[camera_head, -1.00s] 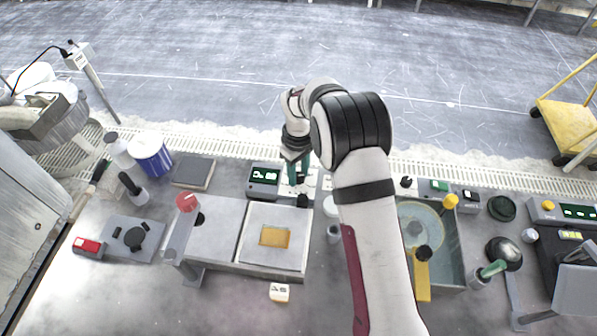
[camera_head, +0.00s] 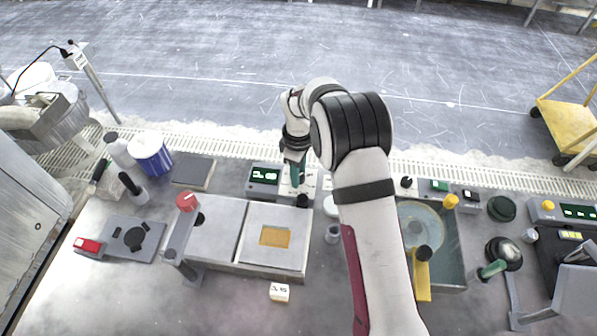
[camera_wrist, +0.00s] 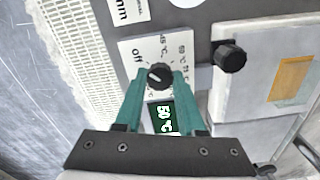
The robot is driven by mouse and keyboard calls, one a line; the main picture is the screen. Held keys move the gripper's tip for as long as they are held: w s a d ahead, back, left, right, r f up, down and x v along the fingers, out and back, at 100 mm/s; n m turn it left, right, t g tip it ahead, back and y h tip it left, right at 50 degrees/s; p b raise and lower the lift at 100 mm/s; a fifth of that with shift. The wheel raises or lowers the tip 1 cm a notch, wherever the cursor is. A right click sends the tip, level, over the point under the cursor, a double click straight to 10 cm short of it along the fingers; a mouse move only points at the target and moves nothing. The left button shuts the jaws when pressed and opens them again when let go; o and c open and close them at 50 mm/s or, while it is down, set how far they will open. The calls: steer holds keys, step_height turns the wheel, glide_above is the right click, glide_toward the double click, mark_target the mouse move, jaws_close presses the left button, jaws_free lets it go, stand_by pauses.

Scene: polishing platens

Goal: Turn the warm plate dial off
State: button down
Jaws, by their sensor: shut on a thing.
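The warm plate dial (camera_wrist: 159,77), a black round knob, sits on a white label plate (camera_wrist: 128,48) in the wrist view. "Off" is printed to its upper left, and temperature marks run along its upper right. A small pale mark shows on the dial's face; its exact direction is hard to read. My gripper (camera_wrist: 157,80) is shut on the dial, one green finger on each side. The green-lit display (camera_wrist: 162,118) beside it reads 50 °C. In the head view my gripper (camera_head: 297,178) hides the dial.
A second black knob (camera_wrist: 230,56) stands close beside the dial, on the warm plate (camera_head: 290,262) with its orange square (camera_head: 275,236). A display box (camera_head: 264,175) is just left of my gripper.

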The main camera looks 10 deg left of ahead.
steer(key=c, duration=0.5)
jaws_free()
step_height(320, 180, up, 16)
